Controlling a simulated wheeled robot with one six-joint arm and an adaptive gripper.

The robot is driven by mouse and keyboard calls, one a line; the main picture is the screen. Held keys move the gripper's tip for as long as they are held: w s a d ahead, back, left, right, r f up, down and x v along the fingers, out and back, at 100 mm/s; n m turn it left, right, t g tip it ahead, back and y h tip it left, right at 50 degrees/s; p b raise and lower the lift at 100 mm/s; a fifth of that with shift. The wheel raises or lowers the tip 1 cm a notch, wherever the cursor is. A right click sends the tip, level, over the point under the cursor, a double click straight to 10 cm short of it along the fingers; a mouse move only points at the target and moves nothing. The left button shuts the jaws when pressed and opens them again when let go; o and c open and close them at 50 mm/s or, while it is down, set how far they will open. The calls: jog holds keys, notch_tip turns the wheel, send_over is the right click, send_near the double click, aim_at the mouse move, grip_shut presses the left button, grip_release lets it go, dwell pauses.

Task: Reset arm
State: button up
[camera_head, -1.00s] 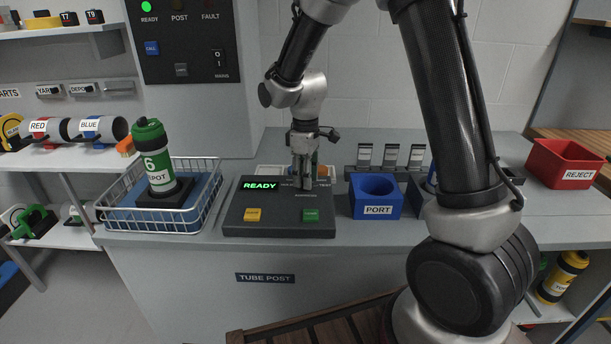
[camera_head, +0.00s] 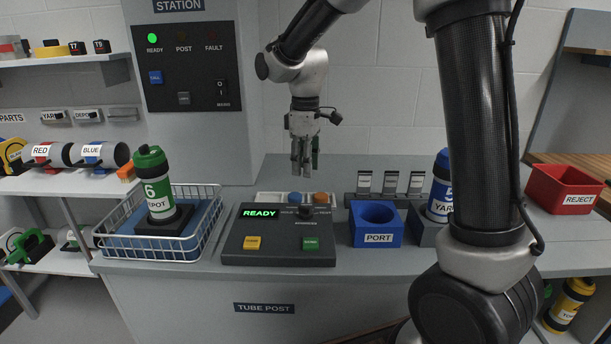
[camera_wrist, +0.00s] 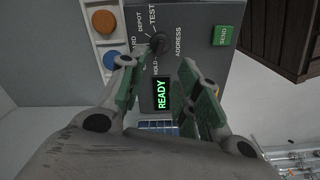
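My gripper (camera_head: 303,168) hangs fingers down above the dark control console (camera_head: 278,258), clear of its surface. In the wrist view its two green-padded fingers (camera_wrist: 160,75) stand apart with nothing between them, so it is open and empty. Past the fingertips is a dark selector knob (camera_wrist: 160,43) with HOLD, DEPOT, TEST and ADDRESS printed around it. The console display (camera_head: 259,213) reads READY in green. My arm reaches in from the upper right and covers part of the counter.
A green-capped DEPOT canister (camera_head: 155,183) stands in a wire basket (camera_head: 205,240). Right of the console are the blue PORT block (camera_head: 377,238), a blue YARD canister (camera_head: 440,185) and a red REJECT bin (camera_head: 562,190). The air around my gripper looks clear.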

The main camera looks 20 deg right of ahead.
dwell(0.3)
jog(key=s+d+r+m+t, duration=0.1)
jog(key=s+d+r+m, duration=0.1)
jog(key=s+d, duration=0.3)
jog(key=s+d+r+m+t, duration=0.2)
jog(key=s+d+m, duration=0.3)
jog(key=s, duration=0.7)
jog(key=s+d+r+m+t, duration=0.1)
jog(key=s+d+r+m, duration=0.2)
jog(key=s, duration=0.6)
jog(key=shift+d+r+m, duration=0.3)
jog(key=shift+d, duration=0.8)
